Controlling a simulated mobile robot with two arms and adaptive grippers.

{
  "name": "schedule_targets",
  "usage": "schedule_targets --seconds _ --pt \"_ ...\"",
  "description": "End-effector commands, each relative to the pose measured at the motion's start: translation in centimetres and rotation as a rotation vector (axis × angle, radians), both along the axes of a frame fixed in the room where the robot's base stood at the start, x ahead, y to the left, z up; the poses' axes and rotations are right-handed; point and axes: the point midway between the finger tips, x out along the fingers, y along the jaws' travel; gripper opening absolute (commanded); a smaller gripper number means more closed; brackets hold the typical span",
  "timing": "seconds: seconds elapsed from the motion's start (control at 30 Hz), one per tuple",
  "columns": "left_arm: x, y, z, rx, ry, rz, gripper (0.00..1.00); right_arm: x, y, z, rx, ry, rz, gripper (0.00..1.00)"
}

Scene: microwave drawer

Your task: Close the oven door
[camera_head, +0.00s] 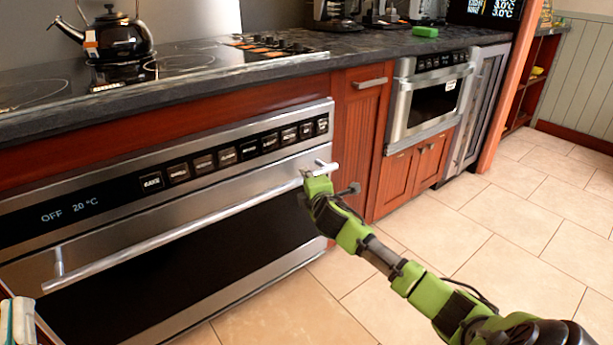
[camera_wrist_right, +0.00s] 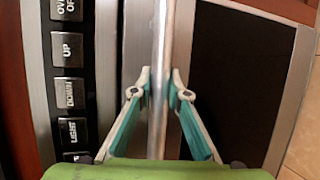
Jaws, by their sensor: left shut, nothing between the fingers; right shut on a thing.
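The oven (camera_head: 130,196) is a wide steel unit with a black control panel reading "OFF 20 °C". Its door (camera_head: 200,262) has a dark window and stands upright under the panel; I cannot tell if a small gap is left. A long bar handle (camera_head: 190,225) crosses the door and also shows in the right wrist view (camera_wrist_right: 160,40). My right gripper (camera_wrist_right: 160,82) is shut on the handle near its right end; in the head view its fingers are mostly hidden behind its green body. My left gripper (camera_head: 17,318) is at the lower left corner, shut and empty, partly cut off.
A black kettle (camera_head: 112,38) stands on the cooktop (camera_head: 185,62) above the oven. A smaller steel appliance (camera_head: 432,98) and wooden cabinets (camera_head: 420,160) are to the right. A green block (camera_head: 425,31) lies on the counter. The tiled floor (camera_head: 500,210) is clear.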

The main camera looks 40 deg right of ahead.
Motion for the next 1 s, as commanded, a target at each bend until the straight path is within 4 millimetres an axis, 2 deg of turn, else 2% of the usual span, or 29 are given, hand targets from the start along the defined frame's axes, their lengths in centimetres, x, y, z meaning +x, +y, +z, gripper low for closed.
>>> schedule_targets --seconds 0.03,0.13,0.17,0.2,0.67,0.87,1.0 --pt "0.0 0.0 0.0 0.000 -0.001 0.000 0.00 0.2 -0.1 0.7 -0.002 -0.014 0.003 0.00" --pt "0.0 0.0 0.0 0.000 -0.001 0.000 0.00 0.3 -0.1 0.9 -0.001 -0.016 0.002 0.00" --pt "0.0 0.0 0.0 -0.001 -0.002 0.000 0.00 0.3 -0.1 0.9 -0.001 -0.016 0.002 0.23" --pt "0.0 0.0 0.0 -0.001 -0.002 0.000 0.00 0.3 -0.1 0.9 -0.001 -0.016 0.002 0.33" --pt "0.0 0.0 0.1 -0.001 -0.003 0.000 0.00 -0.3 0.1 0.6 -0.001 -0.009 0.001 0.33" --pt "0.0 0.0 0.1 -0.001 -0.003 0.000 0.00 -2.7 1.1 1.0 -0.004 -0.009 0.004 0.33" --pt "0.0 0.0 0.1 -0.001 -0.003 0.000 0.00 -4.9 2.0 1.5 -0.003 -0.009 0.005 0.33"
